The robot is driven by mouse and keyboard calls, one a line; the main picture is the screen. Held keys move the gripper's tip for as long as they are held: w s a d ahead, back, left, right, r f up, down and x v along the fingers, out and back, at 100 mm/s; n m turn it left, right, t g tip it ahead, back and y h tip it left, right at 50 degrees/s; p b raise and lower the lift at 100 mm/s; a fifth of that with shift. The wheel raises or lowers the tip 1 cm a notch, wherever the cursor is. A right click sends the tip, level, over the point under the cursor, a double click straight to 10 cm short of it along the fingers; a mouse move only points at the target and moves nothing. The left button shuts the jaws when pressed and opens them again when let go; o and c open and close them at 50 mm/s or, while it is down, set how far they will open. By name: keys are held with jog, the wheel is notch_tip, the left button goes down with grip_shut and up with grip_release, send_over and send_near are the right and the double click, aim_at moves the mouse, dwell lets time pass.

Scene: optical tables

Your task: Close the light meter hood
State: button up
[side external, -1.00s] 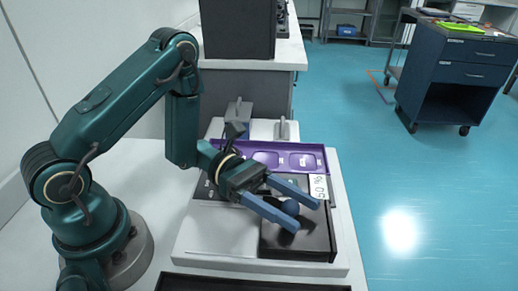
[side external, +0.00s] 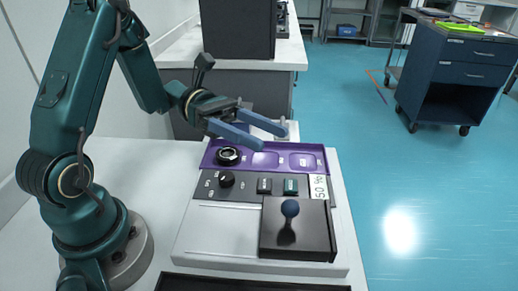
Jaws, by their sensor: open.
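A flat black cover with an upright blue ball knob (side external: 290,208) sits at the front right of the pale instrument base (side external: 215,238); this cover (side external: 312,238) looks like the light meter hood. A slot line runs along the base to its left. My gripper (side external: 273,137) is open and empty, raised over the back of the instrument near the purple tray, well apart from the knob. Whatever lies under the cover is hidden.
A dark control panel (side external: 245,190) has a black dial (side external: 226,179), two buttons and a white display reading about 50 %. Behind it a purple tray (side external: 318,150) holds a dark ring (side external: 228,156). A dark tray (side external: 230,283) lies at the front edge.

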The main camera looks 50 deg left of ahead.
jog(key=a+r, duration=0.1)
jog(key=a, duration=0.2)
jog(key=shift+r, duration=0.4)
jog(key=s+d+m+g+y, duration=0.5)
jog(key=s+d+m+y, duration=0.35)
jog(key=s+m, duration=0.45)
jog(key=w+a+f+m+t+y, duration=0.2)
jog(key=a+m+t+y, duration=0.5)
jog(key=a+m+y, duration=0.2)
jog(key=shift+w+a+f, duration=0.15)
jog(key=shift+a+f, duration=0.25)
jog(key=shift+a, duration=0.45)
